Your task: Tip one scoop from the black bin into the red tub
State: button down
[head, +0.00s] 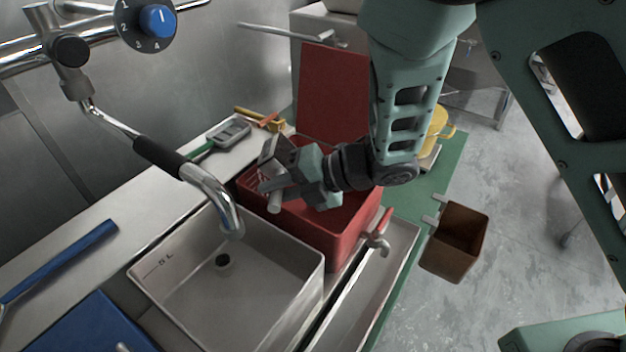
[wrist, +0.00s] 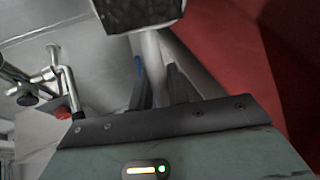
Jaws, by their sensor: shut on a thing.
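The red tub (head: 345,235) stands behind and right of the grey basin, with its red lid (head: 333,95) raised at the back. My gripper (head: 270,188) is over the left part of the tub and shut on a scoop's pale handle (head: 274,204). In the wrist view the handle (wrist: 152,60) runs between the fingers (wrist: 160,85) to a boxy scoop head (wrist: 140,14) with a dark, speckled face. I cannot tell whether that face is contents or the scoop's own surface. The tub's inside is partly hidden by my arm. I cannot identify a black bin.
A grey basin (head: 310,258) marked 5 L sits in front, with a tap (head: 215,190) over it. A green-handled tool (head: 230,132) and yellow tool (head: 265,118) lie on the counter. A brown bin (head: 453,245) is at right; a blue box (head: 95,328) is lower left.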

jog(key=shift+d+r+y+b, duration=0.15)
jog(key=shift+d+y+b, duration=0.15)
jog(key=shift+y+b, duration=1.25)
jog(key=y+b, duration=0.1)
jog(key=b, duration=0.4)
jog(key=shift+d+r+t, duration=0.1)
jog(key=shift+d+t, duration=0.1)
jog(key=shift+t, duration=0.1)
jog(key=d+r+y+b, duration=0.1)
jog(key=b, duration=0.2)
jog(key=r+y+b, duration=0.1)
jog(key=b, duration=0.3)
jog(key=d+r+y+b, duration=0.1)
jog(key=y+b, duration=0.1)
jog(key=b, duration=0.2)
jog(key=shift+s+d+r+t, duration=0.15)
jog(key=shift+s+d+t, duration=0.1)
jog(key=shift+d+t, duration=0.15)
jog(key=y+b, duration=0.1)
jog(key=b, duration=0.2)
jog(key=shift+d, duration=0.1)
